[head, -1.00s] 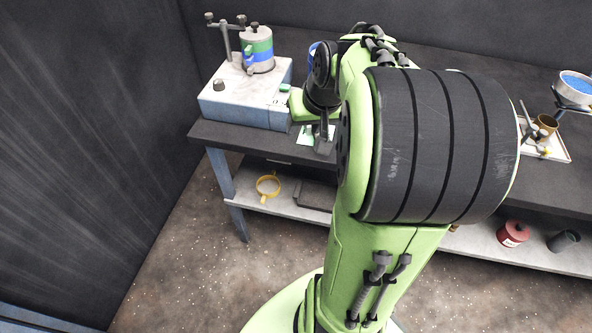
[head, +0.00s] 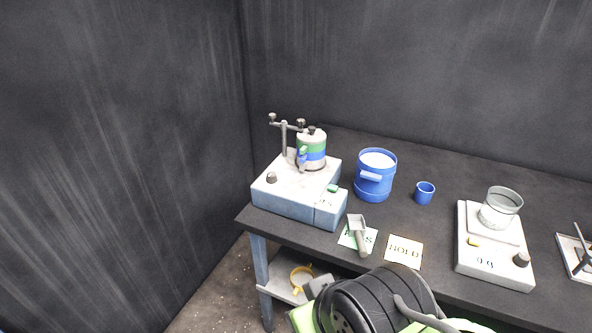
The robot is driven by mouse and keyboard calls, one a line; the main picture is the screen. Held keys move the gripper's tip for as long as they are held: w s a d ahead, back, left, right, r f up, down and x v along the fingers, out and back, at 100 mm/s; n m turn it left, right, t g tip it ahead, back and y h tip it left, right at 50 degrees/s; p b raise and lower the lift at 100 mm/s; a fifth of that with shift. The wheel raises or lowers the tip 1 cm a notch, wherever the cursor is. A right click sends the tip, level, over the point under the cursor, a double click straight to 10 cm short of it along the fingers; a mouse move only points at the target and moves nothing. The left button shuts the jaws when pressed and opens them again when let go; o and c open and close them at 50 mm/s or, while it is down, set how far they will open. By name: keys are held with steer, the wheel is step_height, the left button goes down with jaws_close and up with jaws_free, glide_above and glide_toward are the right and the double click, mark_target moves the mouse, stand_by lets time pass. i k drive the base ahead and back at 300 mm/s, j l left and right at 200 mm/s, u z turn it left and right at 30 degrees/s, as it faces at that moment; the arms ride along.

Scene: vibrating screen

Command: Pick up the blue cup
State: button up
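The blue cup (head: 424,195) is small and stands upright on the dark bench top, right of a larger blue bucket (head: 372,186). It is apart from the bucket and nothing covers it. My arm's dark ribbed joint and green shell show at the bottom of the head view, in front of the bench. My gripper is not in view.
The bucket holds white material. A grey-blue sieve shaker (head: 285,203) stands at left; a scoop (head: 357,226) and HOLD card (head: 404,251) lie in front. Bench behind the cup is clear.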

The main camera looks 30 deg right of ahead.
mark_target(424, 194)
steer(key=z, duration=2.35)
